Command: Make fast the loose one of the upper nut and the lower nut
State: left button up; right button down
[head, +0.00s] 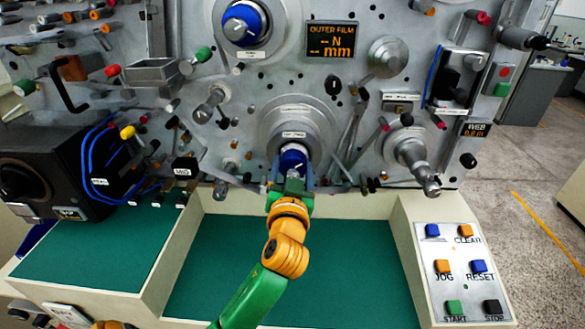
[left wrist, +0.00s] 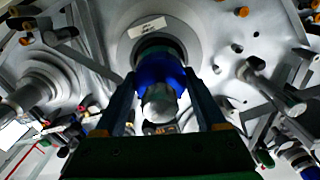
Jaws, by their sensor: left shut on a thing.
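The upper nut (head: 240,24) is blue with a silver front and sits on the upper spindle of the grey machine panel. The lower nut (head: 293,158) is blue too and sits on the lower spindle, in front of a round grey flange. My left gripper (head: 292,166) is shut on the lower nut, a finger on each side. In the left wrist view the nut (left wrist: 158,72) lies between the two fingers, with a silver spindle end in its middle. The nut's gap to the flange cannot be told.
Rollers, knobs and arms stick out around both spindles. A dark box (head: 50,172) stands at left on a green worktop (head: 90,245). A button panel (head: 462,270) is at the lower right. A display reading OUTER FILM (head: 331,40) hangs right of the upper nut.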

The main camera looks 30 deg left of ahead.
pick_arm(q)
jog(key=m, duration=0.3)
jog(key=shift+m, duration=0.3)
jog(key=m, duration=0.3)
jog(key=shift+m, duration=0.3)
jog(key=m, duration=0.6)
jog(key=shift+m, duration=0.3)
jog(key=o, duration=1.3)
jog(key=shift+d, duration=0.1)
jog(key=b+v, duration=0.2)
jog(key=v, duration=0.5)
jog(key=shift+d, duration=0.1)
